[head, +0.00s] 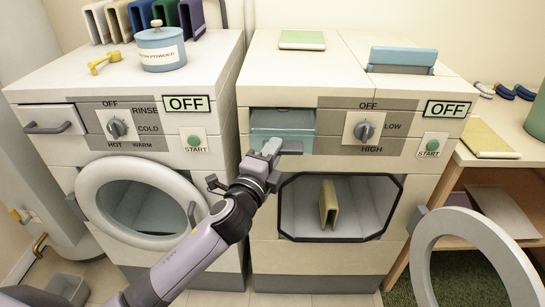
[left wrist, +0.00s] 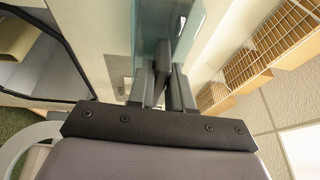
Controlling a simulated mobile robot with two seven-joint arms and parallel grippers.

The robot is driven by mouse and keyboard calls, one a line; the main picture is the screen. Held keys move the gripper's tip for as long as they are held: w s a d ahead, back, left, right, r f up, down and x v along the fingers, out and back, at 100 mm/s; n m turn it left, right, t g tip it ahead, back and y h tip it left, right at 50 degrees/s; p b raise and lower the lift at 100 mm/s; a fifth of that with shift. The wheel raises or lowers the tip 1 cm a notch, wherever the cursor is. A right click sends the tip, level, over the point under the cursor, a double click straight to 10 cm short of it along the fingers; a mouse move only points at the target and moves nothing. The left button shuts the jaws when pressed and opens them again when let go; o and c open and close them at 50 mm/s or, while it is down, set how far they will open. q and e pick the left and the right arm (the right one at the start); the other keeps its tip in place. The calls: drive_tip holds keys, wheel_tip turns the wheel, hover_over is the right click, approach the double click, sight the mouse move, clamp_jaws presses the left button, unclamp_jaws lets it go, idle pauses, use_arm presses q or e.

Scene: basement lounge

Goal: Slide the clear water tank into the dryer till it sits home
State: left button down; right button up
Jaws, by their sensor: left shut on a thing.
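The clear bluish water tank (head: 283,119) is in the slot at the upper left of the dryer front (head: 318,258). Its front part shows; how deep it sits is hard to tell. My left gripper (head: 272,148) is at the tank's front, shut on it, and hides part of its lower face. In the left wrist view the gripper fingers (left wrist: 164,82) are close together on a see-through bluish part of the tank (left wrist: 189,38). My right gripper is not in view.
The dryer door (head: 428,243) hangs open at the right, and a folded tan cloth (head: 328,204) stands in the drum. The washer (head: 58,160) is at the left with its round door (head: 92,203) shut. A wooden shelf table (head: 520,150) is at the right.

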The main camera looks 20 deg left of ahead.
use_arm(q)
drive_tip(key=shift+w+a+b, duration=0.15)
drive_tip(key=shift+w+a, duration=0.15)
drive_tip(key=shift+w, duration=0.7)
drive_tip(key=shift+w+a+b, duration=0.15)
drive_tip(key=shift+w+a, duration=0.1)
drive_tip(key=shift+w, duration=0.75)
drive_tip(key=shift+w+a+b, duration=0.25)
drive_tip(key=shift+w, duration=0.6)
drive_tip(key=shift+w+a+b, duration=0.25)
drive_tip(key=shift+w+b, duration=0.05)
drive_tip(key=shift+w, duration=0.55)
drive_tip(key=shift+w+a+b, duration=0.25)
drive_tip(key=shift+w, duration=0.6)
drive_tip(key=c, duration=1)
unclamp_jaws()
drive_tip(key=shift+o, duration=0.2)
drive_tip(key=shift+s+f, duration=0.1)
drive_tip(key=shift+s, duration=0.05)
